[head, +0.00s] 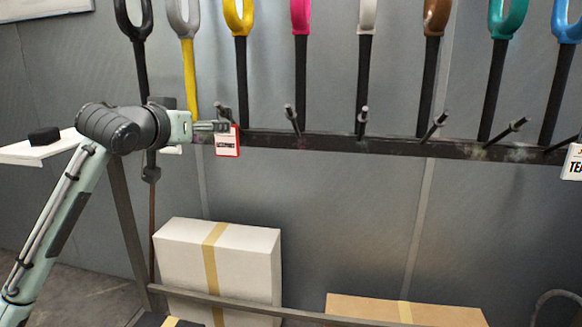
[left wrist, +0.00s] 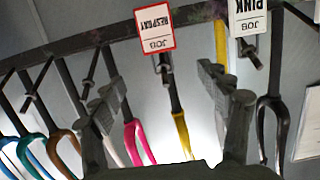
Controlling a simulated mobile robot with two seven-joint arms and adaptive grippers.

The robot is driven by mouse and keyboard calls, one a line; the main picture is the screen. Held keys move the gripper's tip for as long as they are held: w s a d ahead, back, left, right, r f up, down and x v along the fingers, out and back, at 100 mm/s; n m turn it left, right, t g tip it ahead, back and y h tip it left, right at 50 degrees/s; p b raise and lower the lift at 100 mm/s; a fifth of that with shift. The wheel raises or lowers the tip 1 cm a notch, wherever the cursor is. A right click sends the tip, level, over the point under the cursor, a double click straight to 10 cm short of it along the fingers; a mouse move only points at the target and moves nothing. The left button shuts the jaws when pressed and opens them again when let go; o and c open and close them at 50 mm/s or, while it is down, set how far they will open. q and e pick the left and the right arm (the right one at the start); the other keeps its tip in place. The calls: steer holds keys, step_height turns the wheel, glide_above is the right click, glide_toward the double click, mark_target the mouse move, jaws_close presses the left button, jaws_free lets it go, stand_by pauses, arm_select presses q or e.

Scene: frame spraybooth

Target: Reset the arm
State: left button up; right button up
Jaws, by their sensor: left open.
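My left arm comes in from the left in the head view, and its gripper (head: 222,126) is at the left end of the dark rack rail (head: 340,143). In the left wrist view its two fingers (left wrist: 163,75) are spread wide with nothing between them. A red-bordered card reading JOB RESPRAY (head: 228,146) hangs at the rail beside the gripper. The card also shows upside down in the left wrist view (left wrist: 155,30), beyond the fingertips. My right gripper is not in view.
Several coloured forks, among them a pink one (head: 300,16), stand along the rack. Pegs stick out of the rail. A JOB PINK card (left wrist: 248,20) hangs nearby. A white box (head: 250,262) and a brown box (head: 370,306) are below. A white shelf (head: 25,152) holds a black block (head: 44,136).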

arm_select(q)
steer(key=s+d+f, duration=0.1)
steer(key=s+f, duration=0.1)
steer(key=f, duration=0.4)
steer(key=s+d+f+t, duration=0.1)
steer(key=s+f, duration=0.1)
steer(key=f, duration=0.5)
steer(key=shift+d+f, duration=0.25)
steer(key=shift+d, duration=0.05)
steer(key=shift+f, duration=0.1)
